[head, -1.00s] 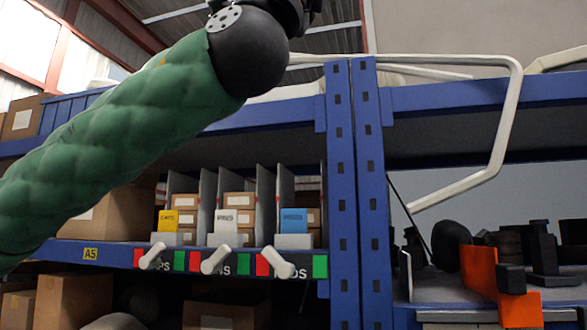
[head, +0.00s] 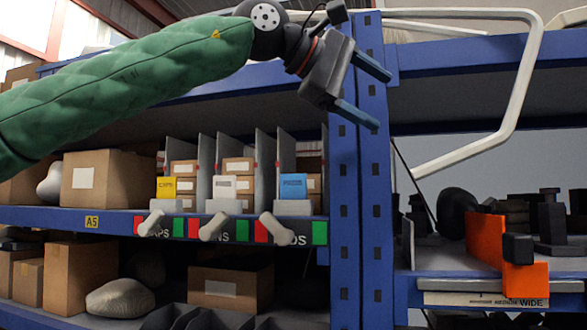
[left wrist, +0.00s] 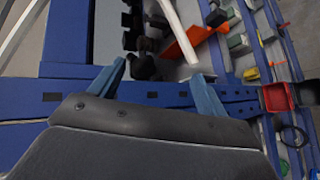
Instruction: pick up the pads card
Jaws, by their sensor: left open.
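The pads card is the blue card (head: 293,186). It stands upright in a pale holder on the blue shelf, above the label ending in "DS", the right one of three cards. A yellow card (head: 166,187) and a white card (head: 224,187) stand in similar holders to its left. My left gripper (head: 382,100) is open and empty, up and to the right of the blue card, in front of the blue upright. Its two blue fingers also show in the left wrist view (left wrist: 158,72), where I cannot make out any card. My right gripper is not in view.
Grey dividers (head: 264,160) stand behind the cards, and pale levers (head: 276,229) stick out from the shelf front. The blue upright (head: 369,200) is right of the compartments. An orange part (head: 482,238) and dark parts are on the right shelf. Cardboard boxes (head: 112,180) fill the left.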

